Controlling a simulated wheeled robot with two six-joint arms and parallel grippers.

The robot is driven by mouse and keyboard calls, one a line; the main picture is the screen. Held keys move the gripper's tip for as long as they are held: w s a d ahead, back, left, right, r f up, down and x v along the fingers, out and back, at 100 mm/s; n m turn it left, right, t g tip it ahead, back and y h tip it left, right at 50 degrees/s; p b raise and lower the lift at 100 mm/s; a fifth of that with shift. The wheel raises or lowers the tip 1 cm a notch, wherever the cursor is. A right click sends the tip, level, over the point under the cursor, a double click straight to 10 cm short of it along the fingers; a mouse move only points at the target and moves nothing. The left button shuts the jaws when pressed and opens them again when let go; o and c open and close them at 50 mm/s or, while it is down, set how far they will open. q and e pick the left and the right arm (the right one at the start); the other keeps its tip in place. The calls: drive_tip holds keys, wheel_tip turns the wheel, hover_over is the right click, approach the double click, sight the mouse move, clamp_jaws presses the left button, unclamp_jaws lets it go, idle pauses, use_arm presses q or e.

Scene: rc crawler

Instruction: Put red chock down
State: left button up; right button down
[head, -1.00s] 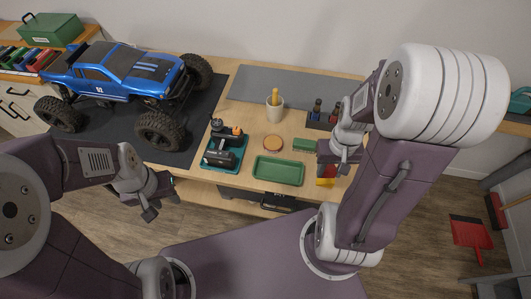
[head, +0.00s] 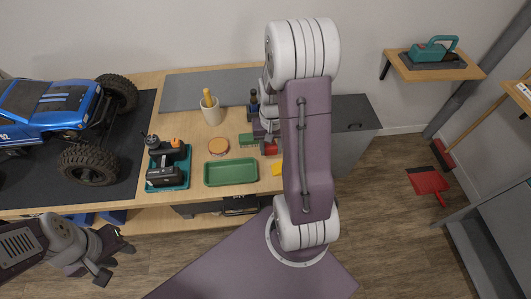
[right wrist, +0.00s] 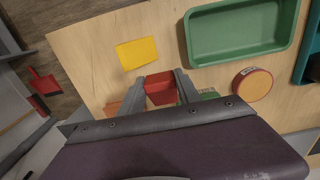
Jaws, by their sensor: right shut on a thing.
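The red chock (right wrist: 160,88) is between the two fingers of my right gripper (right wrist: 164,84) in the right wrist view. That gripper is shut on it, close above the wooden workbench (right wrist: 82,60). I cannot tell whether the chock touches the bench top. In the head view a small part of the red chock (head: 271,149) shows beside my right gripper (head: 266,140), which is partly hidden by my arm. My left gripper (head: 115,262) hangs empty in front of the bench, with its fingers apart.
A yellow pad (right wrist: 138,53) lies just beyond the chock. A green tray (head: 231,172), a round tin (head: 218,147) and a green block (head: 247,140) are nearby. A cup (head: 211,112) stands behind. A blue truck (head: 50,110) and a teal tool tray (head: 167,170) are left.

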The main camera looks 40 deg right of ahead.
sight(269, 154)
drive_tip(key=shift+w+f, duration=0.25)
drive_tip(key=shift+w, duration=0.25)
wheel_tip(269, 154, down, 4)
drive_tip(key=shift+r+b, duration=0.1)
drive_tip(key=shift+b, duration=0.35)
drive_tip(key=shift+f, duration=0.2)
drive_tip(key=shift+f, duration=0.15)
drive_tip(key=c, duration=0.9)
unclamp_jaws()
drive_tip(key=shift+o, duration=0.2)
